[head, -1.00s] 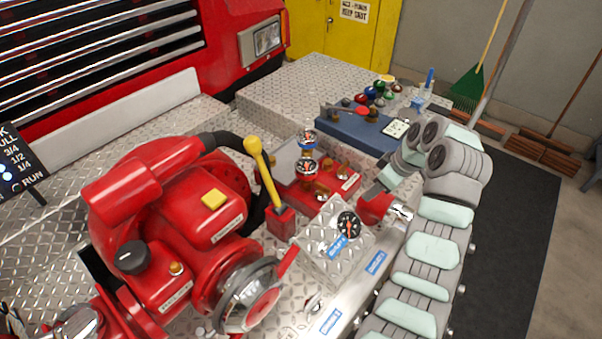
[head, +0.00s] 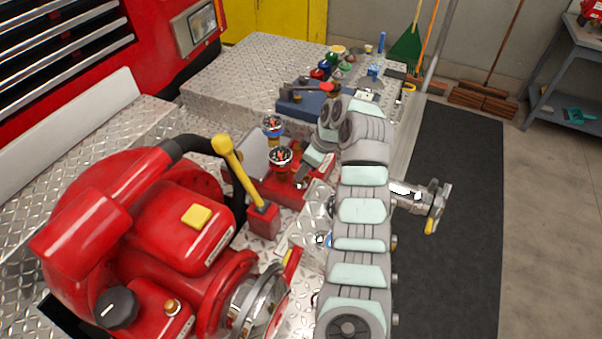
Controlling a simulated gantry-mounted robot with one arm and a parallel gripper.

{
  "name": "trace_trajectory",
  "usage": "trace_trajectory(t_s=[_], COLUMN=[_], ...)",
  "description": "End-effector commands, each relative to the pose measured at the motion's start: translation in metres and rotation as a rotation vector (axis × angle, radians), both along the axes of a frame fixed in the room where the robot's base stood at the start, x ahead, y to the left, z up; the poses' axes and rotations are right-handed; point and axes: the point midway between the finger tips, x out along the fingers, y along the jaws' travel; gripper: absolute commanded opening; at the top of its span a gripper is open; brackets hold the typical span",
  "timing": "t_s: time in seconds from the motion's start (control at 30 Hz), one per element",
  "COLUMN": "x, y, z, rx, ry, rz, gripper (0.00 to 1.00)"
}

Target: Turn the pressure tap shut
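A red block (head: 262,186) with two round gauges, a nearer one (head: 280,158) and a farther one (head: 272,125), stands on the tread-plate deck behind the yellow-knobbed lever. Small brass taps stood on this block in the earlier frame; my arm now covers much of that side, and I cannot tell which one is the pressure tap. My gripper (head: 308,172), at the end of my grey and pale-green arm, is bent down to the left over the right end of the red block, beside the nearer gauge. Its fingertips are small and partly hidden, so touching or opening cannot be told.
The big red pump (head: 130,225) fills the lower left. A yellow-knobbed lever (head: 240,175) rises close left of the gauges. A chrome outlet (head: 408,192) with a yellow handle juts out right of my arm. A blue box (head: 300,101) stands behind. The dark floor mat (head: 455,200) is clear.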

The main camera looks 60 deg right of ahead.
Motion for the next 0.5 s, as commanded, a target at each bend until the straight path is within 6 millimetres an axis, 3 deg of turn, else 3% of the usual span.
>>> trace_trajectory(t_s=[0.2,0.5], x=[0.008,0.009], y=[0.0,-0.001], z=[-0.018,-0.02], rx=[-0.002,-0.004], ry=[0.0,-0.001], rz=[0.0,0.001], gripper=[0.33,0.33])
